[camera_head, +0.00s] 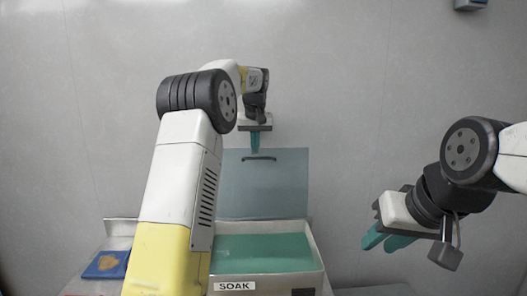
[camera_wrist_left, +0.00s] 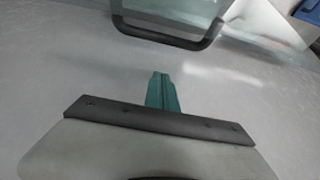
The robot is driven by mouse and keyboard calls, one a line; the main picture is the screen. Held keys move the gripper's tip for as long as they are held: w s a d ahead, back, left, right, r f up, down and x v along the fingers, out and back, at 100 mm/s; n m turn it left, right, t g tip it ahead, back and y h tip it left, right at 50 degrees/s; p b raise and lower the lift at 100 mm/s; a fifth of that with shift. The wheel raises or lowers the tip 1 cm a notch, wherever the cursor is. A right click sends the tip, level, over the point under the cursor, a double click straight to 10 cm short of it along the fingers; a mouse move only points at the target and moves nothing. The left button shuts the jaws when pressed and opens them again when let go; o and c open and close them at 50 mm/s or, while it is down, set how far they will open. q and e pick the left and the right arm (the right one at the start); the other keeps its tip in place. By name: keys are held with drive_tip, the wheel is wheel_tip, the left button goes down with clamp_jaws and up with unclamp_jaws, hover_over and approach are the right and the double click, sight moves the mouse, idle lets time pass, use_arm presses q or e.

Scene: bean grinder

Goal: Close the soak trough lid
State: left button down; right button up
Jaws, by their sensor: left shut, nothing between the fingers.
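The soak trough (camera_head: 316,284) is a pale box labelled SOAK with green contents, low in the middle of the head view. Its see-through blue-grey lid (camera_head: 285,185) stands raised at the trough's back. A dark bar handle (camera_head: 260,158) is near the lid's top edge; it also shows in the left wrist view (camera_wrist_left: 172,38). My left gripper (camera_head: 255,150) is shut and empty, its teal fingertips close to the handle in the head view. In the wrist view the fingers (camera_wrist_left: 161,92) are apart from the handle. My right gripper (camera_head: 384,240) is open and empty, right of the trough.
A blue tray (camera_head: 106,265) with a tan heap on it lies left of the trough. My left arm hides the trough's left part. A plain grey wall stands behind. The space between the trough and my right gripper is clear.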

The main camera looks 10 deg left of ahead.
sight(255, 150)
use_arm(q)
drive_tip(key=shift+s+d, duration=0.2)
drive_tip(key=shift+s, duration=0.8)
drive_tip(key=shift+s+d, duration=0.2)
drive_tip(key=shift+s, duration=0.75)
drive_tip(key=shift+s+r, duration=0.1)
drive_tip(key=shift+s, duration=0.05)
